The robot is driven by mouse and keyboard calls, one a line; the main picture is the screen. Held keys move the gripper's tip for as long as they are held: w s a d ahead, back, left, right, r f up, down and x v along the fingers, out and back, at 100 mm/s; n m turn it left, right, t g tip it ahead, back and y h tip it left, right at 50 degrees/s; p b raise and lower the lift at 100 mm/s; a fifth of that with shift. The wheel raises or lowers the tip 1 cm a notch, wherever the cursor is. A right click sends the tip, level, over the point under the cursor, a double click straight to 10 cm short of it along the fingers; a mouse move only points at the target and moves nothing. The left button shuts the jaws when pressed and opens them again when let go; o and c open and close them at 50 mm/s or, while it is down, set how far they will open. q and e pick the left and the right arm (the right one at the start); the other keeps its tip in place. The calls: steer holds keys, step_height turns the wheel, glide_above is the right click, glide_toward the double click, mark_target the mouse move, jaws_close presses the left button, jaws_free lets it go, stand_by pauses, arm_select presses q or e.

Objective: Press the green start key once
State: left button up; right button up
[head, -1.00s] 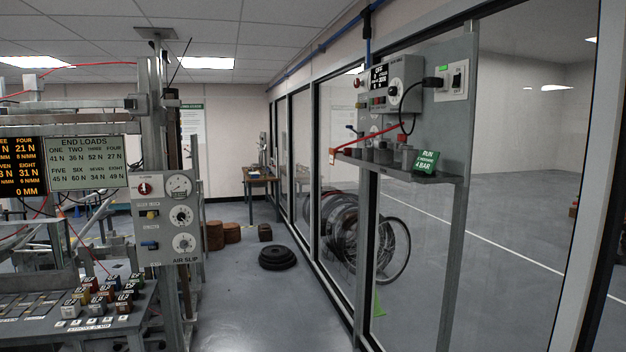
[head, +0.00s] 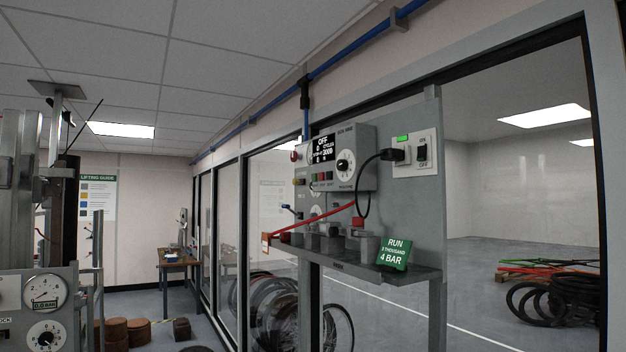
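A grey control box (head: 345,158) is mounted on a panel by the glazed wall, right of centre in the head view. Its black display (head: 323,149) reads OFF at the top, with smaller figures below. A row of small keys (head: 321,177) sits under the display. A dial (head: 345,162) is at the right of the box. Neither of my grippers is in view.
A shelf (head: 350,266) below the box holds grey blocks and a green RUN sign (head: 393,252). A red hose (head: 315,222) crosses above the shelf. A gauge panel (head: 40,310) stands at left.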

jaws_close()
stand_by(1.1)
